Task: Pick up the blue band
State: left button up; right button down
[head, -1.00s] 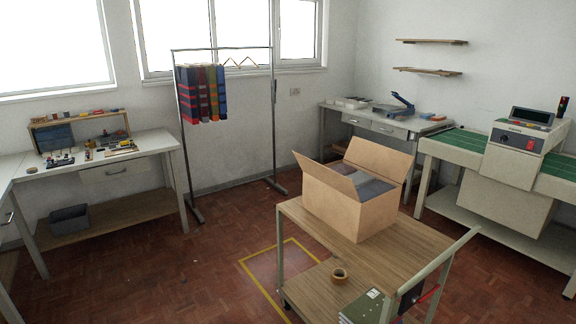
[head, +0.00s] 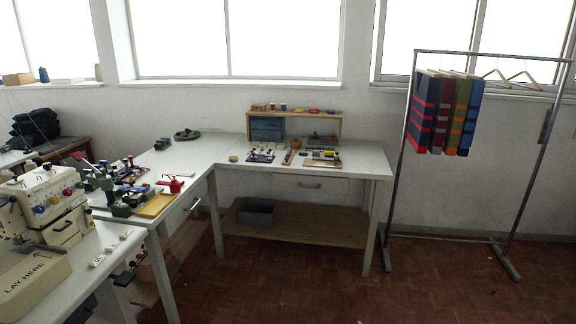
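I cannot make out a blue band for sure in the head view. Small tools and parts, too small to tell apart, lie on the white corner bench (head: 225,157), around a small open wooden shelf (head: 340,127). A dark blue panel (head: 267,129) stands inside that shelf, and a small blue item (head: 331,112) sits on top of it. Striped cloths (head: 440,112) in blue, red, green and orange hang from a metal rail at the right. Neither of my grippers is in view.
A cream machine (head: 50,205) with coloured knobs stands on a bench at the left. A red oil can (head: 173,184) and a yellow tray (head: 156,205) are on the corner bench. A grey bin (head: 257,212) sits on the shelf below. The tiled floor (head: 330,290) in front is clear.

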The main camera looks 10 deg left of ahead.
aim_at(139, 190)
jog(key=i+u, duration=0.15)
jog(key=i, duration=0.35)
jog(key=i+l+u, duration=0.15)
jog(key=i, duration=0.35)
jog(key=i+l+u, duration=0.1)
jog(key=i, duration=0.4)
jog(key=i+l+u, duration=0.15)
jog(key=i, duration=0.35)
